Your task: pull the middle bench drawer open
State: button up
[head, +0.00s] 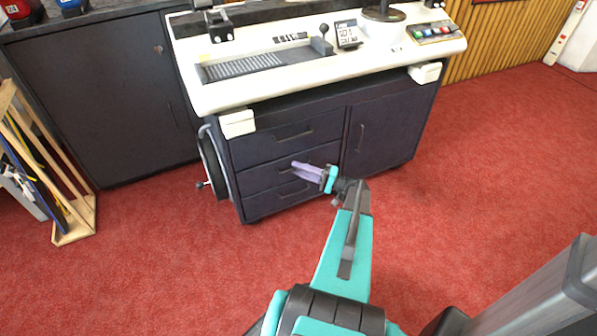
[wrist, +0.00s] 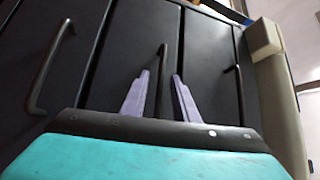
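The dark bench has three stacked drawers on its left side. The middle drawer (head: 257,180) looks flush with the others, and its bar handle (wrist: 163,52) shows in the wrist view. My gripper (head: 296,167) is in front of this drawer, with its purple fingers pointing at it and covering part of the front in the head view. In the wrist view my gripper (wrist: 161,75) is open, and the handle appears between the two fingers with a gap on each side. I cannot tell how deep the handle sits between them.
The top drawer (head: 262,146) and bottom drawer (head: 260,207) have similar handles. A cupboard door (head: 380,130) is to their right. A dark wheel (head: 213,162) hangs at the bench's left side. A wooden rack (head: 75,235) stands far left. Red carpet (head: 160,270) in front is clear.

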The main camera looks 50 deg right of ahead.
jog(key=shift+c, duration=0.3)
grip_shut()
dwell(1.0)
jog(key=shift+a, duration=0.3)
